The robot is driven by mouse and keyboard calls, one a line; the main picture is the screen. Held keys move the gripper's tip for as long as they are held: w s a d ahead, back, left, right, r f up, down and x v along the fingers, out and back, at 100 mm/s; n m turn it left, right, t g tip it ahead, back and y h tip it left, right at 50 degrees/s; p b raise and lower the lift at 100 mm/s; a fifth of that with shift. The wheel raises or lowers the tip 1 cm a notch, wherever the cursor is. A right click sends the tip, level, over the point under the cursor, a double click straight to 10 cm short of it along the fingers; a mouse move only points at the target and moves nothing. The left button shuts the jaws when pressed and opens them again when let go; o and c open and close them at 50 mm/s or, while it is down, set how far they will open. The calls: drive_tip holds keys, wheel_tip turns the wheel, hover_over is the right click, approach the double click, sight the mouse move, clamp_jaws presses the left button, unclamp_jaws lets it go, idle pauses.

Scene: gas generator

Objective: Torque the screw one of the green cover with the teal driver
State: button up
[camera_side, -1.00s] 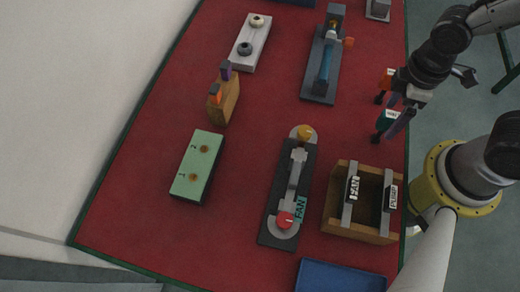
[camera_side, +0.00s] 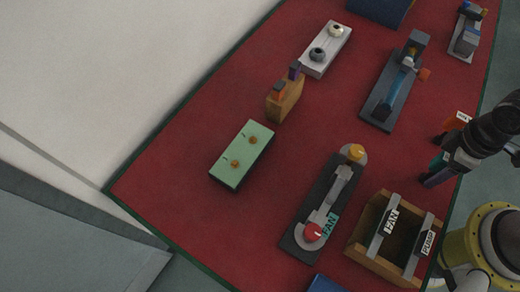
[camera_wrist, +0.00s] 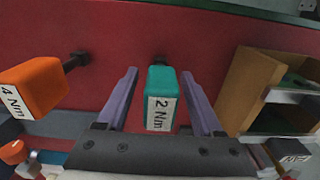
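The teal driver (camera_wrist: 160,95), labelled 2 Nm, stands between the two purple fingers of my gripper (camera_wrist: 160,100) in the wrist view. The fingers are open, with a gap on each side of the driver. In the side view the teal driver (camera_side: 440,160) is partly hidden by my gripper (camera_side: 437,176) at the mat's right edge. The green cover (camera_side: 228,170) lies on the mat left of centre in the side view. It has two brass-coloured screws, an upper one (camera_side: 253,140) and a lower one (camera_side: 235,163). The marks beside them are too small to read.
An orange driver (camera_wrist: 30,88) labelled 4 Nm stands left of the teal one. A wooden box (camera_wrist: 247,85) with FAN and PUMP labels is close on the right. A wooden block (camera_side: 285,102) and a dark fixture (camera_side: 310,215) flank the green cover on the red mat.

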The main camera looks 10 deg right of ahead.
clamp_jaws()
drive_tip(key=shift+r, duration=0.1)
drive_tip(key=shift+r, duration=3.7)
